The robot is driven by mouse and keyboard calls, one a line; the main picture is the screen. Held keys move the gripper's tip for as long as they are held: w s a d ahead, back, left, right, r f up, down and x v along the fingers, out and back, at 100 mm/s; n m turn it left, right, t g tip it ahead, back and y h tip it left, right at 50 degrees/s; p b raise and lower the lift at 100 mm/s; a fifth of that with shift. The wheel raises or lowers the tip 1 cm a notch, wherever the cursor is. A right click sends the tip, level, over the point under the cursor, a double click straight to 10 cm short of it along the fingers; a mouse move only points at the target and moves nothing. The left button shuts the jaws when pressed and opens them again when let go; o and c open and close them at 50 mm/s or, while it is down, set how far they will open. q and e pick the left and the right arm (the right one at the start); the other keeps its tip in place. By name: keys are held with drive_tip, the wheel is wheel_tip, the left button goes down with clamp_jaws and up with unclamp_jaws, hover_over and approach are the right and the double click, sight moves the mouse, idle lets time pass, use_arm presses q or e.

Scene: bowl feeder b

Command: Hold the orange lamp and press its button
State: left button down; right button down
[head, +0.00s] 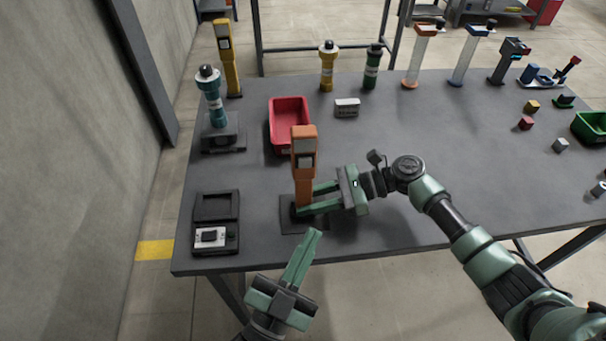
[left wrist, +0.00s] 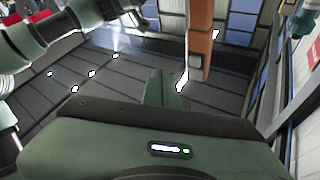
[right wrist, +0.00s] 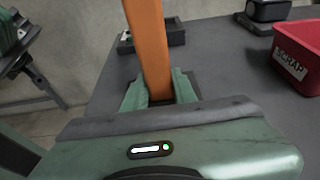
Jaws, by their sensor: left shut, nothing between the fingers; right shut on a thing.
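The orange lamp (head: 304,165) stands upright over a dark square mat (head: 287,222) near the table's front edge; whether it touches the mat is hidden. My right gripper (head: 303,200) is shut on the lamp's lower part from the right; the right wrist view shows both fingers around the orange shaft (right wrist: 150,45). I cannot make out the button.
A red bin (head: 289,101) labelled SCRAP is behind the lamp. A black case (head: 215,207) with an open lid lies to the left. A teal lamp (head: 211,98) stands on a dark base at back left.

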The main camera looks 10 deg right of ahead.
use_arm(q)
wheel_tip(320, 180, up, 5)
drive_tip(key=h, duration=0.2)
approach(316, 153)
drive_tip(key=shift+w+d+r, duration=0.4)
drive_tip(key=shift+d+r, duration=0.1)
drive_tip(key=shift+d, duration=0.2)
drive_tip(key=shift+w+d+r, duration=0.45)
drive_tip(key=shift+d+r, duration=0.1)
drive_tip(key=shift+d, duration=0.15)
idle(1.0)
drive_tip(key=shift+w, duration=0.45)
drive_tip(key=shift+w, duration=0.35)
idle(0.4)
drive_tip(key=shift+s, duration=0.8)
